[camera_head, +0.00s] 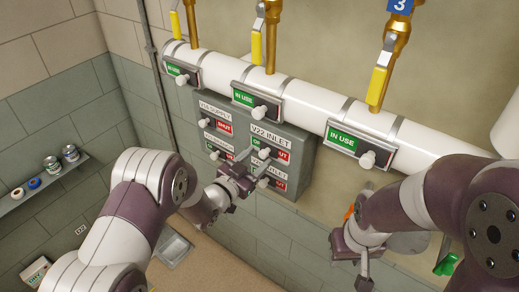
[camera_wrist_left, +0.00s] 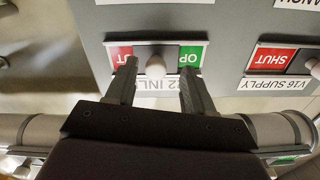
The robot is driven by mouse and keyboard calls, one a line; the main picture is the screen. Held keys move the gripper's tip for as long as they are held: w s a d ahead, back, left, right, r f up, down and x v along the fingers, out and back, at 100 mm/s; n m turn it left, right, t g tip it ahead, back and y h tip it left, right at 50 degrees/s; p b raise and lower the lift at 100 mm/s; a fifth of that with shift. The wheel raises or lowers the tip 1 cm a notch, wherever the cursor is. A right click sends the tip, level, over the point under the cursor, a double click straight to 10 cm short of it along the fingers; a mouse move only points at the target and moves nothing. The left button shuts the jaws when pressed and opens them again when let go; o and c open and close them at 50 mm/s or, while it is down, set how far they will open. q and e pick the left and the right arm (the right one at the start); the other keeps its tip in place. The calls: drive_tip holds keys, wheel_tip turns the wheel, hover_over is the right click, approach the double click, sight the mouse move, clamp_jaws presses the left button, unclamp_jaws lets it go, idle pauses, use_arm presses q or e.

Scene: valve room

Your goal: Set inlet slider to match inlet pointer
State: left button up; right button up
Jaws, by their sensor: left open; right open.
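The V22 INLET slider (camera_head: 272,150) is on the grey box under the white pipe, with a green field left and a red field right. In the left wrist view the slider (camera_wrist_left: 120,52) appears upside down, red SHUT left and green OPEN right. Its white knob (camera_wrist_left: 155,67) stands about midway between them. My left gripper (camera_wrist_left: 158,90) is open, one finger on each side of the knob, with gaps. In the head view my left gripper (camera_head: 245,172) is just below the inlet label. My right gripper (camera_head: 350,256) is open and empty, low at right. I cannot tell which part is the inlet pointer.
More sliders sit close by on the box, including V16 SUPPLY (camera_head: 214,107). The white pipe (camera_head: 310,97) carries several green IN USE plates with knobs, below yellow levers (camera_head: 376,85). A shelf (camera_head: 40,187) with cans is at far left.

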use_arm(q)
drive_tip(key=shift+w+d+r, duration=0.15)
drive_tip(key=shift+w, duration=0.2)
drive_tip(key=shift+d+r, duration=0.1)
drive_tip(key=shift+d, duration=0.65)
drive_tip(key=shift+w, duration=0.15)
drive_tip(key=shift+w+a, duration=0.1)
drive_tip(key=shift+c, duration=0.7)
drive_tip(key=shift+a, duration=0.2)
clamp_jaws()
drive_tip(key=shift+d, duration=0.2)
drive_tip(key=shift+s+d+f+b, duration=0.2)
drive_tip(key=shift+s+d+b, duration=0.3)
drive_tip(key=shift+s+d, duration=0.6)
drive_tip(key=shift+w+d+r, duration=0.1)
drive_tip(key=shift+d, duration=0.05)
use_arm(e)
drive_tip(key=shift+s+f, duration=0.15)
